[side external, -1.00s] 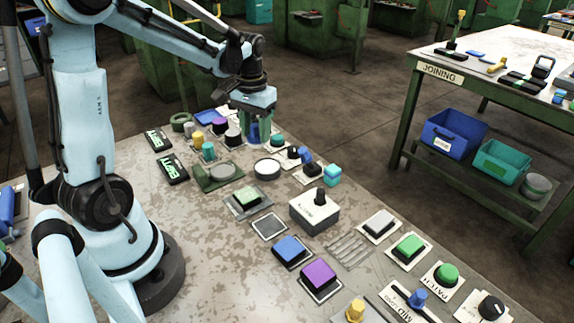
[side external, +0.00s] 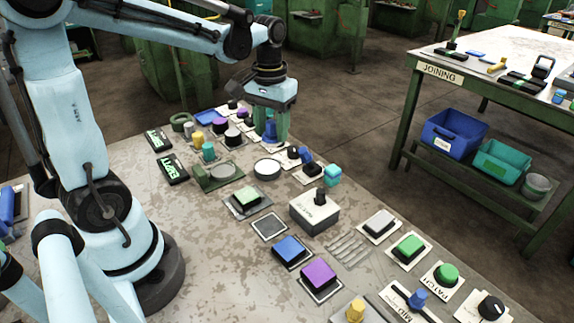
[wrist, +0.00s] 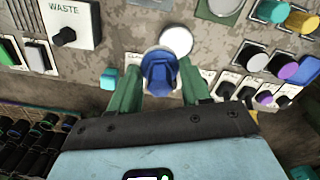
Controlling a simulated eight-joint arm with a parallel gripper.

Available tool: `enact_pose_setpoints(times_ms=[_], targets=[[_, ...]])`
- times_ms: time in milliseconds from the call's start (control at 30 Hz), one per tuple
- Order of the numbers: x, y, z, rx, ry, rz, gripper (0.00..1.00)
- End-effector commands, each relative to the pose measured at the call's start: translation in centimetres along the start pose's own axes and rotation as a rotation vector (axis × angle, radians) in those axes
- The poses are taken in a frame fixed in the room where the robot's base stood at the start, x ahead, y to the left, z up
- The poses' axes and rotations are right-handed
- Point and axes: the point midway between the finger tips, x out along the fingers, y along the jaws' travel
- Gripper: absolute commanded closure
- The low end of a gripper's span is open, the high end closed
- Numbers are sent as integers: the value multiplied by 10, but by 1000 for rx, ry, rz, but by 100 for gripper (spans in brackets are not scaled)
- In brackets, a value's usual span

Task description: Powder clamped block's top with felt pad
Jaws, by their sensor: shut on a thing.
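My gripper (side external: 270,125) is above the far part of the bench, with its green fingers shut on a blue knob-like piece (side external: 270,131). In the wrist view the blue piece (wrist: 160,75) sits between the two fingers (wrist: 160,82). Its underside is hidden, so I cannot see whether it carries felt. A round white-topped dish (side external: 267,169) stands nearer the camera; it also shows in the wrist view (wrist: 176,40), just beyond the blue piece. A green fixture with a grey disc (side external: 220,172) and a light green block on a plate (side external: 246,197) stand to the left. I cannot tell which is the clamped block.
A white box with a black lever (side external: 315,210), marked WASTE in the wrist view, stands mid-bench. Blue (side external: 290,250) and purple (side external: 319,274) blocks lie nearer. The left bench surface is mostly clear.

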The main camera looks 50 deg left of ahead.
Motion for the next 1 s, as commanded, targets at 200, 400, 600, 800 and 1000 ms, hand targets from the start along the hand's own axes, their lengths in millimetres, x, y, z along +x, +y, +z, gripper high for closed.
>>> enact_pose_setpoints(times_ms=[200,400,600,800,1000], targets=[[0,0,0,0,0,0,77],[2,-1,12,1,0,0,77],[10,-4,51,2,0,0,77],[20,-7,83,1,0,0,77],[28,-8,93,0,0,0,77]])
